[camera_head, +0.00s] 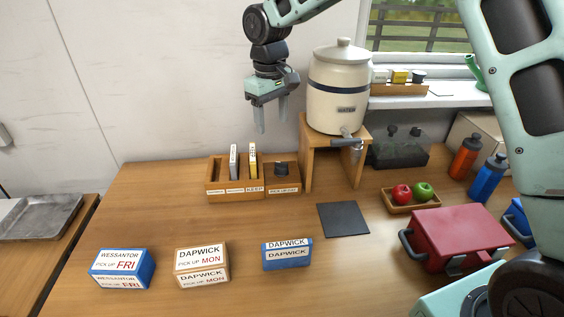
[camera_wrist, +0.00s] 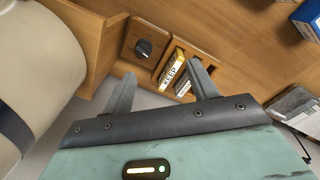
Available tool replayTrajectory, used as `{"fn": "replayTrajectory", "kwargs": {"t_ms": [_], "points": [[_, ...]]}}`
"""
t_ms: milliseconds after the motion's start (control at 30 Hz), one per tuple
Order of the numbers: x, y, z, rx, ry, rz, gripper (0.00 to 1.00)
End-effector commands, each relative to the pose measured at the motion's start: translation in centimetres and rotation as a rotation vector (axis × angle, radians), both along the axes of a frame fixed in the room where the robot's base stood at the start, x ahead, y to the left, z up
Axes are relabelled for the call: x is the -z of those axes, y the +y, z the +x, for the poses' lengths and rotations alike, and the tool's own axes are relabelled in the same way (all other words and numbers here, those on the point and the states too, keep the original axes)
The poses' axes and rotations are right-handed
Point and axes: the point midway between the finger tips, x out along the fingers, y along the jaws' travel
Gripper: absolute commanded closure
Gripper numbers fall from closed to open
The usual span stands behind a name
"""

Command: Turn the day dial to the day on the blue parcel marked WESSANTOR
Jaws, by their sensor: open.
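The blue parcel marked WESSANTOR (camera_head: 122,268) lies at the table's front left; its label reads PICK UP FRI. The day dial (camera_head: 281,170) is a dark round knob on a wooden block labelled PICK-UP DAY, at the right end of the wooden rack. It also shows in the wrist view (camera_wrist: 143,48), with a pale mark on the knob; the day it points at is too small to read. My gripper (camera_head: 273,122) is open and empty, above and behind the dial, touching nothing. In the wrist view its fingers (camera_wrist: 163,72) point toward the rack.
A cream water crock (camera_head: 338,85) on a wooden stand (camera_head: 307,160) rises right of the dial. A DAPWICK parcel (camera_head: 202,265) and a blue DAPWICK parcel (camera_head: 287,255) lie in front.

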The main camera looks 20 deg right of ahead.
Motion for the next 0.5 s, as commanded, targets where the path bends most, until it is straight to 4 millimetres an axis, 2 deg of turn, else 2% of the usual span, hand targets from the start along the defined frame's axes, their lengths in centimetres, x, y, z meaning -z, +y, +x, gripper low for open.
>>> {"fn": "replayTrajectory", "kwargs": {"t_ms": [33,100,200,367,500], "points": [[0.3,-1.1,1.6,0.021,-0.002,-0.005,0.42],[0.5,-2.2,2.9,0.04,-0.005,-0.013,0.42],[0.8,-3.1,3.9,0.054,-0.006,-0.021,0.42],[1.8,-3.2,4.0,0.054,-0.004,-0.023,0.42],[4.0,-3.3,3.9,0.053,-0.002,-0.022,0.42]]}}
